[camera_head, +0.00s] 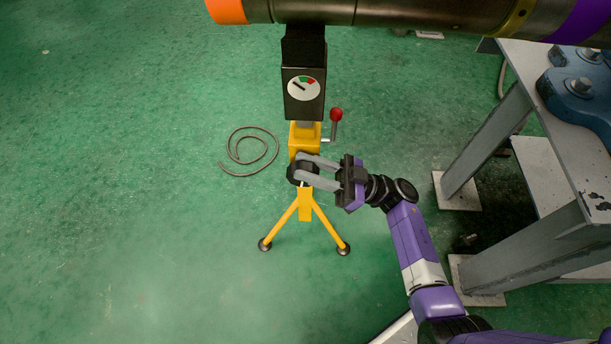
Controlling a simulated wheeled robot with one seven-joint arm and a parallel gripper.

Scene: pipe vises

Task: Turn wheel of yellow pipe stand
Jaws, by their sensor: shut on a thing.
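The yellow pipe stand (305,204) stands upright on the green floor on splayed legs with dark feet. Its black upper part (303,100) carries a round gauge (303,88) with a white face, a dark needle and red and green marks. A small crank with a red ball knob (336,114) sticks out at its right side. A dark wheel (293,172) sits on the front of the yellow column. My gripper (303,170) reaches in from the right and is shut on the wheel. Its fingers hide part of the wheel.
A large dark pipe (400,12) with orange, yellow and purple bands lies above the stand. A grey metal table (520,75) with blue vises (580,85) stands at the right, near my arm. A coiled cable (250,150) lies left of the stand. The floor at left is clear.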

